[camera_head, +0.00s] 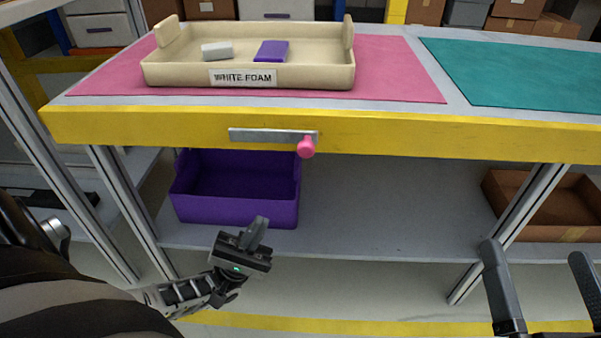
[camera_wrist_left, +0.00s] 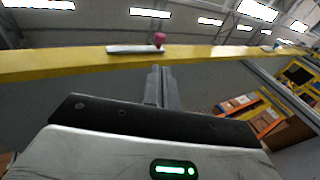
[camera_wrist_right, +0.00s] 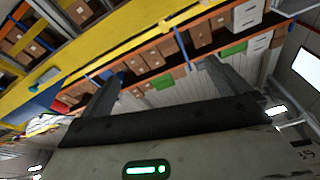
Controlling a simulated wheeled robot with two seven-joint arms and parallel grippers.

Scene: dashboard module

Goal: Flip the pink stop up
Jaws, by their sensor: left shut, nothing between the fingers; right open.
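The pink stop (camera_head: 306,147) is a knob at the right end of a grey metal plate (camera_head: 262,135) on the table's yellow front edge. It hangs slightly below the plate's right end in the head view. It also shows in the left wrist view (camera_wrist_left: 159,39), at the right end of the plate, above the fingers. My left gripper (camera_head: 258,228) is shut and empty, below and left of the stop and apart from it. My right gripper (camera_head: 534,268) is open and empty at the lower right, far from the stop.
On the pink mat (camera_head: 400,72) stands a cream tray (camera_head: 310,75) labelled WHITE FOAM, holding a white block (camera_head: 217,50) and a purple block (camera_head: 271,51). A purple bin (camera_head: 235,207) and a brown box (camera_head: 560,232) sit on the lower shelf. A teal mat (camera_head: 520,72) lies at right.

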